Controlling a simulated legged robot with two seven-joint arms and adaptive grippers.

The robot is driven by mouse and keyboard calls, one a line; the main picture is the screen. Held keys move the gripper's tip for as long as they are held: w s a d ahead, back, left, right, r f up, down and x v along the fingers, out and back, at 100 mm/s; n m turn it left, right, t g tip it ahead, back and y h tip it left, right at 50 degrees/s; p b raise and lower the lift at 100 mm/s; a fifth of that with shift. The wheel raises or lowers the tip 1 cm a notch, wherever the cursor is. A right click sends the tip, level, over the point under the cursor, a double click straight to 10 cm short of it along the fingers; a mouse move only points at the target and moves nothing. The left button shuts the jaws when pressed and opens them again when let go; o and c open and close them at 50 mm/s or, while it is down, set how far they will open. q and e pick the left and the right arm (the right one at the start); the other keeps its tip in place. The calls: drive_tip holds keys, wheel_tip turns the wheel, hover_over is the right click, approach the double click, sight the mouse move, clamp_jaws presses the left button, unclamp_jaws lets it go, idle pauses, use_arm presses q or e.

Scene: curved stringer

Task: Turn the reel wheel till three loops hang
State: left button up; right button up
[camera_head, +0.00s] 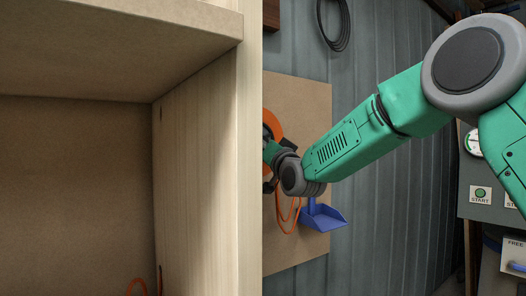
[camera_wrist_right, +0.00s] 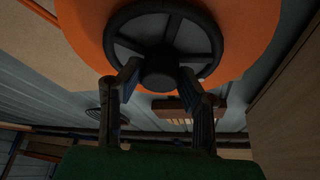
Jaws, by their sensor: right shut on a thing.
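The orange reel (camera_head: 272,125) is on the brown board, partly hidden by the pale upright panel and my right arm. In the right wrist view the orange reel disc (camera_wrist_right: 245,45) carries a dark spoked wheel (camera_wrist_right: 163,13). My right gripper (camera_wrist_right: 157,82) has one finger on each side of the wheel's hub and is shut on the wheel; exact finger contact is dark. In the head view my right gripper (camera_head: 270,172) is mostly hidden behind the panel edge. Orange cable (camera_head: 290,215) hangs below the reel, but its loops cannot be clearly counted. My left gripper is out of view.
The upright panel (camera_head: 205,180) and shelf (camera_head: 130,40) fill the left side. A blue scoop-shaped tray (camera_head: 322,218) is just below my right wrist. A black coil (camera_head: 335,25) hangs above. A START button panel (camera_head: 480,195) is at right.

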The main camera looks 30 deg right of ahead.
drive_tip(key=n+y, duration=0.1)
drive_tip(key=n, duration=0.1)
drive_tip(key=n+y, duration=0.1)
drive_tip(key=n, duration=0.2)
drive_tip(key=f+n+y, duration=0.1)
drive_tip(key=n+y, duration=0.1)
drive_tip(key=n, duration=0.1)
drive_tip(key=shift+w+d+b, duration=0.1)
drive_tip(key=shift+b, duration=0.2)
drive_tip(key=n+y, duration=0.2)
drive_tip(key=n, duration=0.1)
drive_tip(key=n+g+y+p, duration=0.1)
drive_tip(key=n+y, duration=0.1)
drive_tip(key=n, duration=0.2)
drive_tip(key=shift+d, duration=0.1)
drive_tip(key=shift+n, duration=0.6)
drive_tip(key=o, duration=0.9)
drive_tip(key=shift+o, duration=1.2)
drive_tip(key=shift+w+r, duration=0.1)
drive_tip(key=shift+r, duration=0.1)
